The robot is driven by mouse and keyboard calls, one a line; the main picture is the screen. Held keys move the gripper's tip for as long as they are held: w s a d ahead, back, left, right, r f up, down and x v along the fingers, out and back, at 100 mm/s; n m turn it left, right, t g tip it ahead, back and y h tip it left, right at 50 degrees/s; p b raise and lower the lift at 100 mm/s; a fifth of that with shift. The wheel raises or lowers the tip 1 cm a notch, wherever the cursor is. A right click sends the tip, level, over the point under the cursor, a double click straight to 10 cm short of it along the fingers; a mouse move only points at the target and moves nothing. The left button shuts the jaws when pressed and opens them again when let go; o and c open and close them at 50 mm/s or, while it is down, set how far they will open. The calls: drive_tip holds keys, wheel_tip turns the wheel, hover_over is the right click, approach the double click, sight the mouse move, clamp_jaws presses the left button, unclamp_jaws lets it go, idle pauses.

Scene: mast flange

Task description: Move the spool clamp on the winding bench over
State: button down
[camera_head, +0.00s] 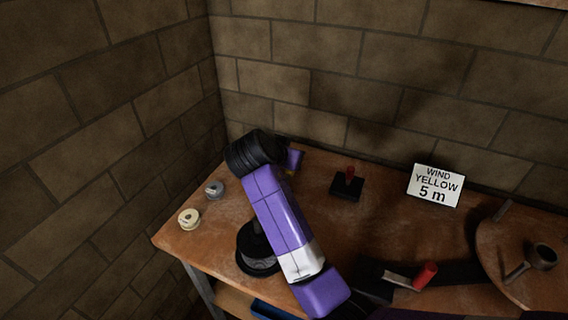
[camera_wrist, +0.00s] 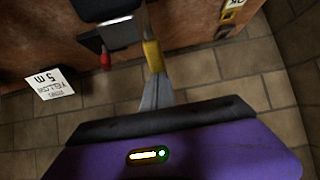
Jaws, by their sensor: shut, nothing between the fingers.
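A lever with a red grip (camera_head: 425,275) and a pale metal strip lies low over a dark mount near the front of the wooden bench (camera_head: 320,220); it looks like the spool clamp, but no label confirms this. A smaller upright red knob stands on a black box (camera_head: 346,187) farther back, and the knob also shows in the wrist view (camera_wrist: 105,61). My gripper (camera_wrist: 152,58) is shut and empty, with a grey taper and yellow end in the wrist view. It is at the back left of the bench, well away from the red-gripped lever.
A round wooden disc (camera_head: 525,285) with a crank is at the right. A sign (camera_head: 436,186) reads "WIND YELLOW 5 m". A cream spool (camera_head: 189,219) and a grey spool (camera_head: 214,189) sit at the left edge. A black round base (camera_head: 255,262) is partly behind my arm. Brick walls enclose the corner.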

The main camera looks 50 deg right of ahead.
drive_tip(key=shift+b+x, duration=0.55)
drive_tip(key=shift+x, duration=0.9)
drive_tip(key=shift+s+f, duration=0.15)
drive_tip(key=shift+f, duration=0.05)
drive_tip(key=shift+r, duration=0.1)
